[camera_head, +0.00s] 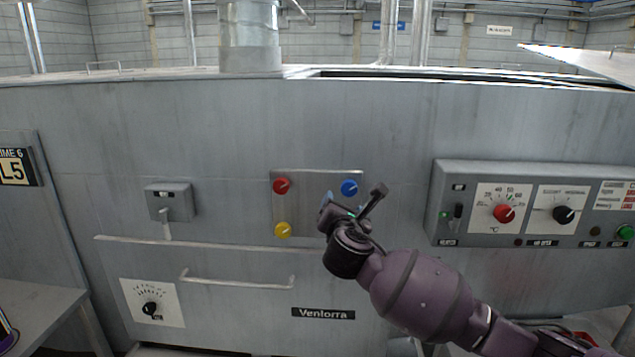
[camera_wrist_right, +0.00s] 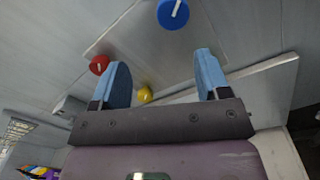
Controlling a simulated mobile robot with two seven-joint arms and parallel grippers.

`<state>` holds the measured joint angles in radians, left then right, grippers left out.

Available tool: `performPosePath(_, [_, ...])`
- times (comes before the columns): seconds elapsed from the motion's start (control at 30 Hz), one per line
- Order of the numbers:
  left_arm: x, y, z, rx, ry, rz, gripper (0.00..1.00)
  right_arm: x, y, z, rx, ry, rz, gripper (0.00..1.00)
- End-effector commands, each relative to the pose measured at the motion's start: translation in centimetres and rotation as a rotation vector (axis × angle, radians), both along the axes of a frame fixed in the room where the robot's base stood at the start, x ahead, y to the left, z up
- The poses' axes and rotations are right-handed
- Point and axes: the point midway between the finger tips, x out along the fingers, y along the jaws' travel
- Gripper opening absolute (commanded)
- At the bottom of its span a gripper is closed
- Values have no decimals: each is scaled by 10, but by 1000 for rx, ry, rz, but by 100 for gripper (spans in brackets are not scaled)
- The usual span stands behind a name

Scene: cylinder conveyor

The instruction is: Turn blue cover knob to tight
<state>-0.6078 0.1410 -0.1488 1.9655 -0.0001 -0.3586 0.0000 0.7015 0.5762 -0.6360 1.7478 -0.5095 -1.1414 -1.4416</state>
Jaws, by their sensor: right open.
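The blue knob (camera_head: 349,188) sits at the upper right of a grey cover plate (camera_head: 314,186) on the machine's front. A white pointer mark crosses its face. In the right wrist view the blue knob (camera_wrist_right: 172,14) is at the top edge, partly cut off, beyond the fingertips. My right gripper (camera_head: 355,199) is open in front of the plate, just below the blue knob. Its two blue-padded fingers (camera_wrist_right: 164,72) are spread with nothing between them, and the knob is not between them. My left gripper is not in view.
A red knob (camera_head: 282,186) and a yellow knob (camera_head: 283,230) are on the same plate. A grey latch box (camera_head: 169,201) is at left, and a handle bar (camera_head: 237,283) below. A control panel (camera_head: 532,205) juts out at right.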

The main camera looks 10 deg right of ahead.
Motion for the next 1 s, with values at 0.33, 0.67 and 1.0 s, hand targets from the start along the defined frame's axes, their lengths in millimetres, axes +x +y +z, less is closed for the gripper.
performPosePath(0.33, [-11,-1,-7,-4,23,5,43,2,-9,-1,-201,62,-51,69])
performPosePath(0.67, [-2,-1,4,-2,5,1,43,42,-21,-1,-199,62,-51,69])
performPosePath(1.0, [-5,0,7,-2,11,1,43,84,-33,-1,-197,61,-51,69])
